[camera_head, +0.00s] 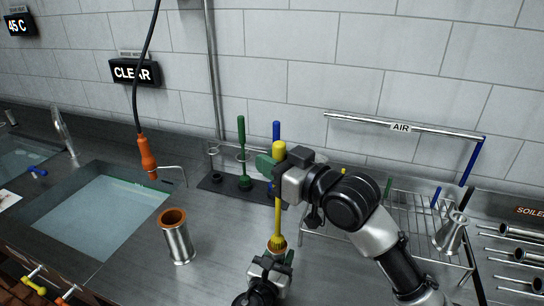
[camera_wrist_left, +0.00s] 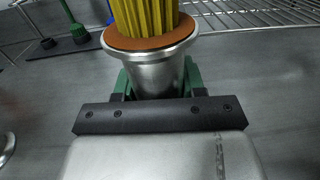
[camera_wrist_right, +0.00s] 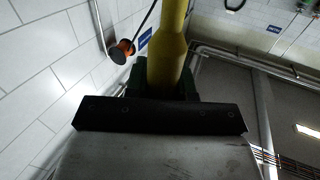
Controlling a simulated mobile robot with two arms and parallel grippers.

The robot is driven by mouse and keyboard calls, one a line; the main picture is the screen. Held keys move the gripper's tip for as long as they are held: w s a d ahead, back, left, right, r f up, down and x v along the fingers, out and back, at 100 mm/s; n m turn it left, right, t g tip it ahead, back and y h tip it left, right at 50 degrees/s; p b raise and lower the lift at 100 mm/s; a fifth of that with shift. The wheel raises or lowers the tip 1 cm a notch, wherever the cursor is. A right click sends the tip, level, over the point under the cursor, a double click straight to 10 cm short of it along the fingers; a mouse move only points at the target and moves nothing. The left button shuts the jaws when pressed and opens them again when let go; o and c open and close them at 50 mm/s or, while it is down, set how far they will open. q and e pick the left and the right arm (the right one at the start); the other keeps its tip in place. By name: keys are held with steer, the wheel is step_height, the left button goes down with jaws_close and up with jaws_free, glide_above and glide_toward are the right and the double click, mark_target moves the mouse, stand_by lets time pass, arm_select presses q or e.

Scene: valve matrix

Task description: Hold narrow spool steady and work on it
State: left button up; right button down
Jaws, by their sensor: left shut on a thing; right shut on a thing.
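The narrow spool (camera_wrist_left: 155,68) is a metal tube with a flared rim and an orange-brown ring on top. It is upright in the left wrist view, and my left gripper (camera_wrist_left: 158,85) is shut on it. In the head view my left gripper (camera_head: 273,262) is low in the middle and mostly hides the spool. My right gripper (camera_head: 276,166) is shut on the yellow brush handle (camera_head: 278,150), which also shows in the right wrist view (camera_wrist_right: 167,62). The yellow bristles (camera_wrist_left: 150,18) point down into the spool's mouth; their depth inside is hidden.
A wider spool (camera_head: 179,244) with an orange rim stands on the counter at left. Green (camera_head: 241,140) and blue (camera_head: 276,130) brushes stand behind in a dark holder (camera_head: 214,184). A water-filled sink (camera_head: 100,222) is at left, a wire rack (camera_head: 415,215) at right. An orange-ended hose (camera_head: 146,152) hangs down.

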stand_by(0.3)
step_height(320, 180, down, 13)
steer(key=shift+r, duration=0.2)
stand_by(0.6)
steer(key=shift+r, duration=0.15)
step_height(320, 180, up, 13)
steer(key=shift+r, duration=0.2)
stand_by(0.6)
step_height(320, 180, down, 14)
steer(key=shift+r, duration=0.1)
stand_by(0.9)
